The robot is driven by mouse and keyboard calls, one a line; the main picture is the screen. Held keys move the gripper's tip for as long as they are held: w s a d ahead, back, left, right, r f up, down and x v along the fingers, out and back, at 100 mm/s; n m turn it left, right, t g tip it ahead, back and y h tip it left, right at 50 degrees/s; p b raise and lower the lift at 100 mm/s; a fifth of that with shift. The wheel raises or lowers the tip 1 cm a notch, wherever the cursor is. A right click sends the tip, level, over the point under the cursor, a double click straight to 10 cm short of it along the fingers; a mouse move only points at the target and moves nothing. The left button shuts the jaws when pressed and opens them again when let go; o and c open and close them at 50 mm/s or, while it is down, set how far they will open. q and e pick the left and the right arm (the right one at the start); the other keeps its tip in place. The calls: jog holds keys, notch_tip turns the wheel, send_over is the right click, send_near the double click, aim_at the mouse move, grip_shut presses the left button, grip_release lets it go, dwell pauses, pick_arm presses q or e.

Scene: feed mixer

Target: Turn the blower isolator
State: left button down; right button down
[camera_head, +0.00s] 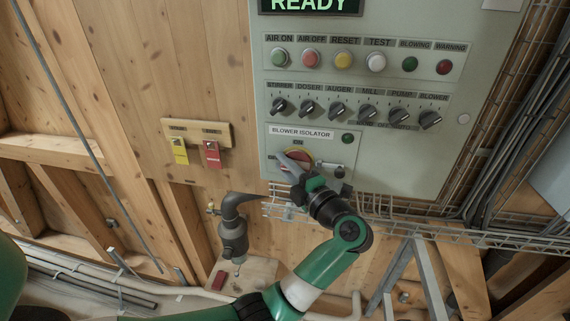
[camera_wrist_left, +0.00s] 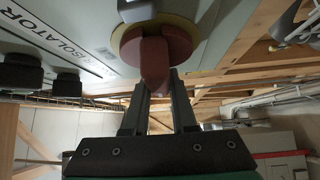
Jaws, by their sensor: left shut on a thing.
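The blower isolator is a red rotary handle (camera_head: 299,153) on a yellow disc, low on the grey control panel (camera_head: 440,165) below the label "BLOWER ISOLATOR". It also shows close up in the left wrist view as a red knob (camera_wrist_left: 156,58). My left gripper (camera_head: 292,164) reaches up to it from below and partly covers it. In the left wrist view the two fingers (camera_wrist_left: 159,82) are on either side of the red grip, shut on it. My right gripper is not in view.
A row of black selector knobs (camera_head: 338,110) and a row of coloured buttons (camera_head: 344,61) sit above the isolator. A small green lamp (camera_head: 347,138) is to its right. Yellow and red padlock tags (camera_head: 212,154) hang on the wooden wall at left. A wire cable tray (camera_head: 400,211) runs below the panel.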

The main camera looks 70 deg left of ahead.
pick_arm(q)
jog(key=shift+f+n+h, duration=0.15)
jog(key=shift+n+h, duration=0.25)
dwell(0.3)
jog(key=c, duration=0.7)
grip_release()
jog(key=b+v, duration=0.2)
jog(key=v, duration=0.9)
jog(key=shift+d+b, duration=0.35)
jog(key=shift+b, duration=0.05)
